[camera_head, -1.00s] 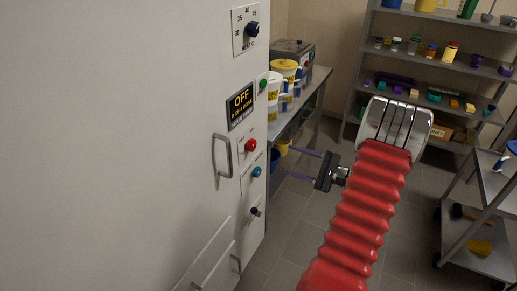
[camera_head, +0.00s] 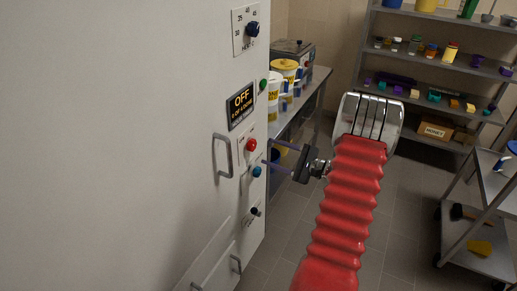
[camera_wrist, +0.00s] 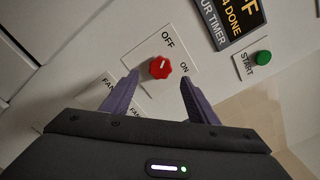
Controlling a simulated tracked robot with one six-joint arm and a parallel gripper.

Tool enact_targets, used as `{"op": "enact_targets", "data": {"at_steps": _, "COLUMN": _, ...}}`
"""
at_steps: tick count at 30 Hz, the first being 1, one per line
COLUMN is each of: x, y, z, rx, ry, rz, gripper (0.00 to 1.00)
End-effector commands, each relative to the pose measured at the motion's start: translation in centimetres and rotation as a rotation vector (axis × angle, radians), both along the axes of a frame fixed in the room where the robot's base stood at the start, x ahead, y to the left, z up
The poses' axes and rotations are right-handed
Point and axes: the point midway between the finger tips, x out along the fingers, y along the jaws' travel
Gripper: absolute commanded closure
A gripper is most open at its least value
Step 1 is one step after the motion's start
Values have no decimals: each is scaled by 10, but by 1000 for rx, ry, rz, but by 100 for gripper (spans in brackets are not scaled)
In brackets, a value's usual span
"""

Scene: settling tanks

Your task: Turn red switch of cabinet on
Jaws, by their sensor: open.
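The red switch (camera_head: 251,145) is a round knob on the narrow control side of the white cabinet (camera_head: 150,110). In the wrist view the red switch (camera_wrist: 160,69) sits beside the labels OFF and ON, and its white mark points towards OFF. My gripper (camera_head: 268,151) has two purple fingers, open and empty, just right of the knob in the head view. In the wrist view my gripper (camera_wrist: 160,78) has its fingertips on either side of the knob, seemingly without touching it.
A green START button (camera_wrist: 263,57) and a black OFF sign (camera_head: 240,105) are near the switch. A blue knob (camera_head: 257,172) is below it, and a door handle (camera_head: 222,155) is to its left. A metal bench (camera_head: 312,88) stands behind, a trolley (camera_head: 480,205) at right.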

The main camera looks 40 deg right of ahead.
Motion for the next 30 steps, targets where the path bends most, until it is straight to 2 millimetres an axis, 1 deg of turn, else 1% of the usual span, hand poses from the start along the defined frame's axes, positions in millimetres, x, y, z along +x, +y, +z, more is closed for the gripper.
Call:
{"op": "enact_targets", "data": {"at_steps": 1, "x": 8, "y": 4, "z": 0, "rx": 0, "ry": 0, "rz": 4, "gripper": 46}}
{"op": "enact_targets", "data": {"at_steps": 6, "x": 32, "y": 12, "z": 0, "rx": 1, "ry": 0, "rz": 3, "gripper": 46}}
{"op": "enact_targets", "data": {"at_steps": 12, "x": 53, "y": 19, "z": 0, "rx": 0, "ry": 1, "rz": 1, "gripper": 46}}
{"op": "enact_targets", "data": {"at_steps": 16, "x": 57, "y": 21, "z": 0, "rx": 0, "ry": 1, "rz": 1, "gripper": 46}}
{"op": "enact_targets", "data": {"at_steps": 24, "x": 58, "y": 20, "z": 0, "rx": 0, "ry": 1, "rz": -1, "gripper": 47}}
{"op": "enact_targets", "data": {"at_steps": 30, "x": 58, "y": 20, "z": 0, "rx": 0, "ry": 1, "rz": -1, "gripper": 61}}
